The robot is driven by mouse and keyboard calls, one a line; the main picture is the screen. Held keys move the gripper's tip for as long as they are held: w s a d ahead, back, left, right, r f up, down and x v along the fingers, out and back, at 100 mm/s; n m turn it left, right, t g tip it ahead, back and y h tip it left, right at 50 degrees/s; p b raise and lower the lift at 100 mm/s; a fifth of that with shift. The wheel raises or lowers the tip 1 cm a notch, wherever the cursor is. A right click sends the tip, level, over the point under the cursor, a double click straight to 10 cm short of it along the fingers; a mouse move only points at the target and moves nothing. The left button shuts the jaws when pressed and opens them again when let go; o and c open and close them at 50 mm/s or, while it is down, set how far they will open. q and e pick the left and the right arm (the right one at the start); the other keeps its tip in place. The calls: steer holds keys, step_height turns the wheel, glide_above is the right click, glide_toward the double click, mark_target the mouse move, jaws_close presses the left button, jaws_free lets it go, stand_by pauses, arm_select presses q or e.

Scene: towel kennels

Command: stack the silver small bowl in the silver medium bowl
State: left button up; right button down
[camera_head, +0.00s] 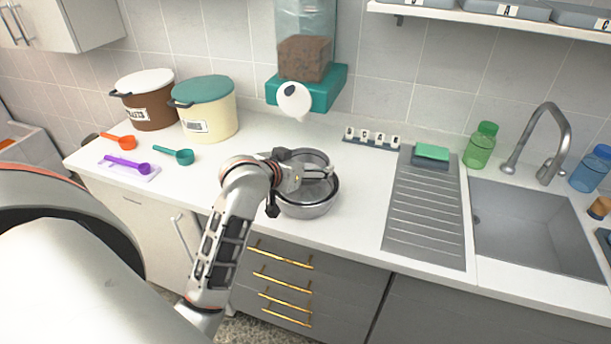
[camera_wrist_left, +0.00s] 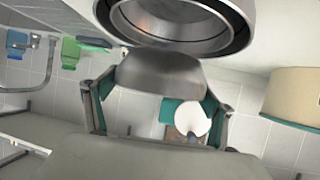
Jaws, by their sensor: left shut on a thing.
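The silver medium bowl (camera_head: 309,211) stands on the counter near its front edge. My left gripper (camera_head: 312,176) is over it, shut on the silver small bowl (camera_head: 314,156), whose rim shows behind the fingers. In the left wrist view the small bowl (camera_wrist_left: 158,76) sits between the two fingers of the left gripper (camera_wrist_left: 158,112). A larger silver rim with dark rings inside, seemingly the medium bowl (camera_wrist_left: 185,42), shows at the top. The bowls overlap in the head view; I cannot tell whether they touch. My right gripper is not in view.
A ribbed drainboard (camera_head: 425,220) and sink (camera_head: 530,235) are to the right. Canisters (camera_head: 205,112) and measuring scoops (camera_head: 172,156) are to the left. The counter between scoops and bowls is clear.

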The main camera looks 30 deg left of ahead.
arm_select(q)
steer(key=shift+f, duration=2.15)
steer(key=shift+f, duration=0.4)
steer(key=shift+f, duration=0.2)
steer(key=o, duration=1.2)
steer(key=shift+c, duration=0.2)
